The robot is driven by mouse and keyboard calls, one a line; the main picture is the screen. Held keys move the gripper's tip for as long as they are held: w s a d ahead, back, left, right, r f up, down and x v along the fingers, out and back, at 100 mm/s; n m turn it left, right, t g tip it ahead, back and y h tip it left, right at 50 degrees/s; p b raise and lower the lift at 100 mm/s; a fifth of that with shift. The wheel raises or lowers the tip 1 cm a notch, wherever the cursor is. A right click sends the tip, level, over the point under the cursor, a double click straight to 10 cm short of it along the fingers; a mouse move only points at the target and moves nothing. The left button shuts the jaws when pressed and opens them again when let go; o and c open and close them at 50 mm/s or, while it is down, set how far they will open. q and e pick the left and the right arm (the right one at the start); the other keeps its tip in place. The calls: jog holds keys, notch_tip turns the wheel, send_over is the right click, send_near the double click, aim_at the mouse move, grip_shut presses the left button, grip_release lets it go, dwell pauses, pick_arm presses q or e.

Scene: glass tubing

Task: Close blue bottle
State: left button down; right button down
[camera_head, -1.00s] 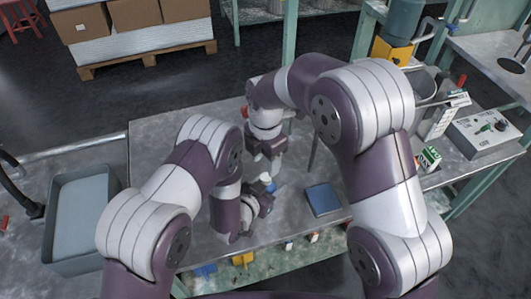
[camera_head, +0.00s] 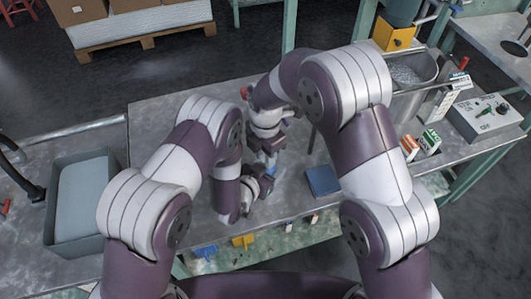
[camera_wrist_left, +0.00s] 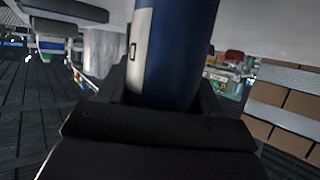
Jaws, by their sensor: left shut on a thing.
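The blue bottle (camera_wrist_left: 172,55), blue with a white part, stands between my left gripper's dark fingers in the left wrist view and fills the gap. In the head view only a small blue bit of the bottle (camera_head: 271,171) shows between my two grippers. My left gripper (camera_head: 264,179) is shut on it, low over the table. My right gripper (camera_head: 271,156) is just above and behind the bottle, pointing down. Its fingertips are too small to tell whether they are open or hold anything. I cannot make out a separate cap.
A flat blue square (camera_head: 322,181) lies on the grey table (camera_head: 160,115) right of the grippers. A grey bin (camera_head: 82,242) stands at the left. Small boxes (camera_head: 428,143), a metal container (camera_head: 412,72) and a control box (camera_head: 487,117) are at the right.

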jog(key=c, duration=0.8)
grip_release()
jog(key=shift+c, duration=0.2)
jog(key=shift+r, duration=2.25)
jog(key=o, duration=0.6)
jog(key=shift+c, duration=0.2)
pick_arm(q)
jog(key=shift+c, duration=0.5)
grip_release()
jog(key=v, duration=1.2)
jog(key=shift+s+a+p, duration=0.15)
jog(key=shift+s+p, duration=0.15)
jog(key=shift+p, duration=0.05)
pick_arm(e)
jog(key=shift+r, duration=0.35)
